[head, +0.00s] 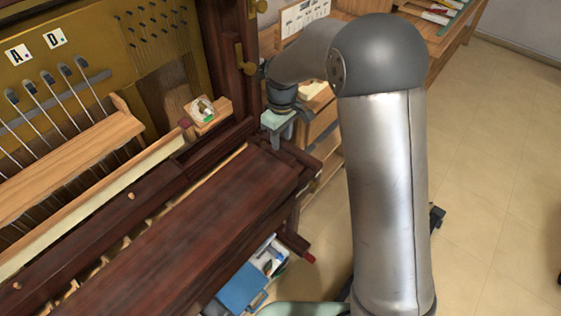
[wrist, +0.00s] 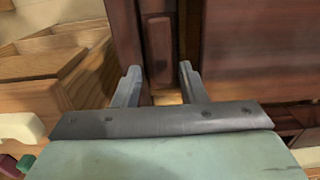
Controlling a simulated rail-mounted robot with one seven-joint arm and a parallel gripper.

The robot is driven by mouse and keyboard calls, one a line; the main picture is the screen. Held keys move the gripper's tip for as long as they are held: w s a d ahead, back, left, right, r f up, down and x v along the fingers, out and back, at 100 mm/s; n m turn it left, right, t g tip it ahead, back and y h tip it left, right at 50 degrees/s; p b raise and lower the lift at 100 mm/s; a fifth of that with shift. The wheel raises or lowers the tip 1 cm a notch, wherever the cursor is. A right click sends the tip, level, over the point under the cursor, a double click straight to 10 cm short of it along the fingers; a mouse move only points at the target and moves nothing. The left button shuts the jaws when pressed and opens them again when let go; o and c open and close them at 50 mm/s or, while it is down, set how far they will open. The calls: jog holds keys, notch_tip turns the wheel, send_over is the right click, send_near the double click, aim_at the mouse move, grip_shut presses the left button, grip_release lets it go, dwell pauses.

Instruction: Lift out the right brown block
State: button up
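A reddish-brown block (wrist: 158,45) shows in the wrist view, a narrow upright rectangle between darker wooden parts. It lies just beyond the gap between my fingertips. My gripper (wrist: 160,68) is open, with one finger on each side of the line to the block and space between them. In the head view my gripper (head: 288,131) is above the right end of the piano's dark brown keyboard area. The block is hard to make out there, partly behind the gripper. I cannot tell how far the fingertips are above it.
The long dark wooden cover (head: 200,230) runs along the piano front. Wooden drawers (wrist: 50,75) stand close beside the piano. A blue toolbox (head: 243,287) is below.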

aim_at(280, 152)
jog(key=f, duration=0.5)
jog(key=shift+a+f, duration=0.2)
jog(key=shift+f, duration=0.1)
grip_shut()
